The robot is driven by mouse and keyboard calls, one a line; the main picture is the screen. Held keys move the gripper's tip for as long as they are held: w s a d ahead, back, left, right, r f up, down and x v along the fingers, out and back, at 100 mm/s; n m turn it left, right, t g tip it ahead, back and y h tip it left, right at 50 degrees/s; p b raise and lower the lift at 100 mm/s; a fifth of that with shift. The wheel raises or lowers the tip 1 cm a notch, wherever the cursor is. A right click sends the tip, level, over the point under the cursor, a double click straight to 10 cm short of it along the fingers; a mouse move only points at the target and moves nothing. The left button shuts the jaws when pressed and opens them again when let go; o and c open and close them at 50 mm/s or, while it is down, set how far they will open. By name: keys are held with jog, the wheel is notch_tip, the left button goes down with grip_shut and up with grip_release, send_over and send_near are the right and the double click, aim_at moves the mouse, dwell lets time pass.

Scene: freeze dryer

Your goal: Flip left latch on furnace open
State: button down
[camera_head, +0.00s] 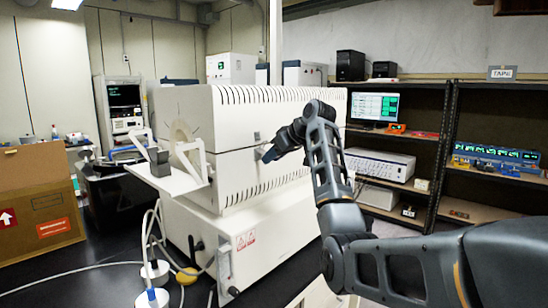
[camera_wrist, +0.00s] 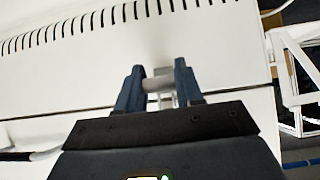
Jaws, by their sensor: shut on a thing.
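The furnace (camera_head: 225,120) is a large white box with slotted vents and a horizontal seam across its side. A small grey latch (camera_wrist: 158,84) sits at this seam, and its upper plate shows in the head view (camera_head: 257,136). My gripper (camera_head: 266,154) reaches the seam from the right. In the wrist view, the blue fingers of my gripper (camera_wrist: 159,77) stand on either side of the latch's light cylindrical part and are shut on it. The fingers and arm partly hide the latch. No second latch can be made out clearly.
A white shelf with brackets (camera_head: 170,178) juts from the furnace's left end. A cardboard box (camera_head: 38,195) stands at far left. Cables and a yellow-based item (camera_head: 187,275) lie on the dark bench. Shelving with instruments (camera_head: 440,150) stands behind my arm at right.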

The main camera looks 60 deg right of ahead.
jog(key=shift+w+r, duration=0.1)
jog(key=shift+r, duration=0.15)
jog(key=c, duration=1.1)
grip_release()
jog(key=shift+o, duration=1.4)
jog(key=shift+f, duration=0.15)
jog(key=b+v, duration=0.1)
jog(key=v, duration=0.6)
jog(key=shift+s+r+b, duration=0.25)
jog(key=shift+s+b, duration=0.05)
jog(key=shift+b, duration=0.1)
